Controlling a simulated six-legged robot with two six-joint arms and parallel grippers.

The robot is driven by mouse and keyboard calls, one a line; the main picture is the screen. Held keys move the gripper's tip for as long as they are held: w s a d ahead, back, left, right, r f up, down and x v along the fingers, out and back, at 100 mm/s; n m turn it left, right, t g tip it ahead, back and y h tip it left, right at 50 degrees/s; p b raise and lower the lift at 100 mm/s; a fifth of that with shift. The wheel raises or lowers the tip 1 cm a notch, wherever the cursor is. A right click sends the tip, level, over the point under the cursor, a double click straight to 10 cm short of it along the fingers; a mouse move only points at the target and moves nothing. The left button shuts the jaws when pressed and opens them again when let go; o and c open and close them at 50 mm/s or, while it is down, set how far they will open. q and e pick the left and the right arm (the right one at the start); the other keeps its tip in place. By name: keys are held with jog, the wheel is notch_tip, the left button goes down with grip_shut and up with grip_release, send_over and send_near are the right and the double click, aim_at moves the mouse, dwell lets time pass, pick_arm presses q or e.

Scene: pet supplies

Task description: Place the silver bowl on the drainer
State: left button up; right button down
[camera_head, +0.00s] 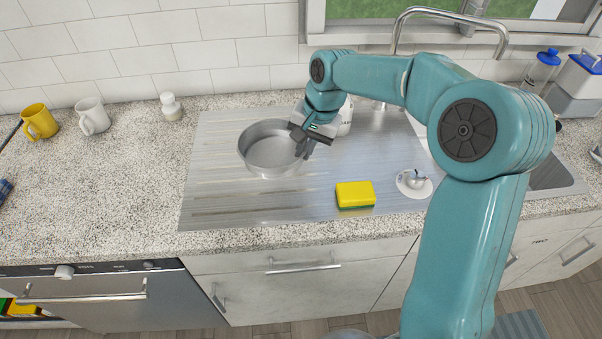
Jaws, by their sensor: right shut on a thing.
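The silver bowl (262,150) is a round metal bowl in the camera_head view, at the back middle of the drainer. The drainer (215,190) is a ridged metal board set in the counter beside the sink. My right gripper (303,150) is shut on the right rim of the bowl. The bowl looks upright and over the drainer; I cannot tell whether its base touches the metal. My left gripper does not show.
A yellow and green sponge (355,194) lies on the drainer in front right of the bowl. A white plug (414,183) is further right. A white container (346,118) stands behind my gripper. Yellow (38,121) and white (92,116) mugs stand far left.

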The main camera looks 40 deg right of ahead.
jog(key=shift+s+d+f+x, duration=0.1)
jog(key=shift+s+d+x, duration=0.15)
jog(key=shift+x, duration=1.2)
jog(key=shift+s+d+f+x, duration=0.15)
jog(key=shift+s+x, duration=0.15)
jog(key=shift+x, duration=1.2)
jog(key=shift+s+d+x, duration=0.2)
jog(key=shift+s+x, duration=0.1)
jog(key=shift+x, duration=1.15)
jog(key=shift+f, duration=0.15)
jog(key=c, duration=1.2)
grip_release()
jog(key=shift+c, duration=0.2)
